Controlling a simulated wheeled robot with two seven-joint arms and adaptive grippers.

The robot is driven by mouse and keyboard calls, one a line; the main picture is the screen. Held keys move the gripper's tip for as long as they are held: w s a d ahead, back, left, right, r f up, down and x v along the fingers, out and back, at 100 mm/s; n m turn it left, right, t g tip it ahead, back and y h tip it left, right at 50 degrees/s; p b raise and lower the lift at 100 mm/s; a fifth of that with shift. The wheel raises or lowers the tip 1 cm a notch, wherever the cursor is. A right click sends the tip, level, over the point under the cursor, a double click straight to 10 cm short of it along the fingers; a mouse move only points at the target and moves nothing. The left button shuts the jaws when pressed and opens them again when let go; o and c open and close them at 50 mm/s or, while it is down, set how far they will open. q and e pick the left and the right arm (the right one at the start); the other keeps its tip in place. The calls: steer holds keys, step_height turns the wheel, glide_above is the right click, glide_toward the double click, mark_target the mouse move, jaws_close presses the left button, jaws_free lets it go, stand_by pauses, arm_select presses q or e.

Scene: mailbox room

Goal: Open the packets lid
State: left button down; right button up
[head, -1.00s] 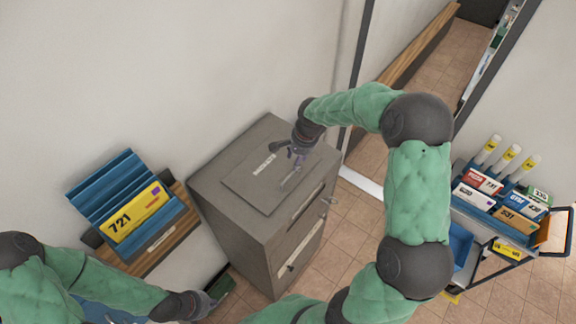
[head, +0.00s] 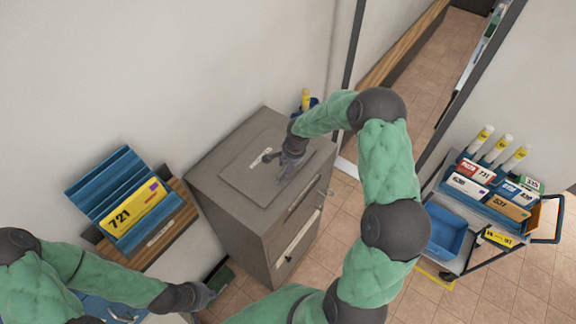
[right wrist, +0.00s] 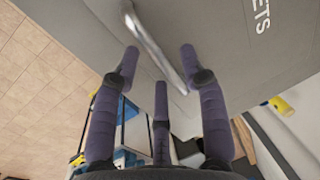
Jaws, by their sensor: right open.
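The packets lid (head: 240,170) is a grey flat panel on top of a grey cabinet (head: 234,221). It lies flat and shut, with a white label. My right gripper (head: 285,170) is over the lid's right part, by its handle. In the right wrist view the lid (right wrist: 225,60) shows the letters "ETS", and the metal bar handle (right wrist: 158,48) passes between the open, purple fingers of my right gripper (right wrist: 158,70). I cannot tell whether they touch it. My left gripper (head: 212,294) hangs low, left of the cabinet, away from the lid; its jaws are unclear.
A blue sorter with a yellow 721 parcel (head: 134,210) stands on a wooden shelf at left. A cart with a blue bin (head: 447,233) and several parcels stands at right. A wall is behind the cabinet. Tiled floor (head: 340,235) lies between cabinet and cart.

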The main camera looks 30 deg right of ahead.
jaws_close()
steer(key=shift+r, duration=0.1)
